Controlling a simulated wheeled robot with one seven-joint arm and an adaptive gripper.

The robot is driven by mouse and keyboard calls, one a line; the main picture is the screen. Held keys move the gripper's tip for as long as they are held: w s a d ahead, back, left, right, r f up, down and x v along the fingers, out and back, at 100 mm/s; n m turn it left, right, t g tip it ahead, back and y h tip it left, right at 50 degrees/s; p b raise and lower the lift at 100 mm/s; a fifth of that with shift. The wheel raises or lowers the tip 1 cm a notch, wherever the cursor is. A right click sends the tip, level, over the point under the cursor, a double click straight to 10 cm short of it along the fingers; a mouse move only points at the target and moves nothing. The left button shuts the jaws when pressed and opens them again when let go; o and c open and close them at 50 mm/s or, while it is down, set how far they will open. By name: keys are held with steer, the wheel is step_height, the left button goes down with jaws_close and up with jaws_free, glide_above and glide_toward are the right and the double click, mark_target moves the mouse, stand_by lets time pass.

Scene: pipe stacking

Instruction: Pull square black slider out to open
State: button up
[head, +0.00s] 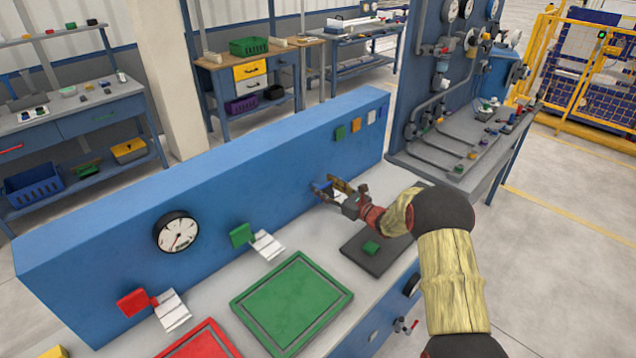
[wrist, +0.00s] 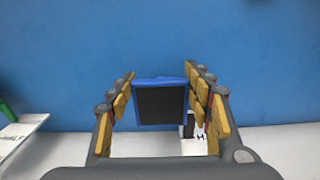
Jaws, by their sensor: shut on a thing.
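The square black slider (wrist: 160,103) has a black face with a blue rim and shows in the middle of the wrist view, in front of the blue panel (wrist: 160,40). My gripper (wrist: 158,92) has a finger on each side of it and is shut on it. In the head view my gripper (head: 327,186) is at the blue panel (head: 85,245), near its right part. There the slider is largely hidden by the fingers. How far it stands out from the panel I cannot tell.
A green square (head: 241,235) and a red square (head: 132,302) stick out of the panel at left, with white plates beside them. A round gauge (head: 177,232) is between them. A green tray (head: 292,302) and a dark plate (head: 362,262) with a green block (head: 370,248) lie in front.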

steer(key=v, duration=0.4)
steer(key=shift+s+d, duration=0.1)
steer(key=shift+d, duration=0.05)
steer(key=shift+f, duration=0.1)
steer(key=o, duration=1.2)
steer(key=shift+o, duration=1.4)
steer(key=shift+s+d, duration=0.15)
steer(key=shift+o, duration=1.1)
steer(key=v, duration=1.1)
steer(key=shift+s+d, duration=0.25)
steer(key=shift+s, duration=0.05)
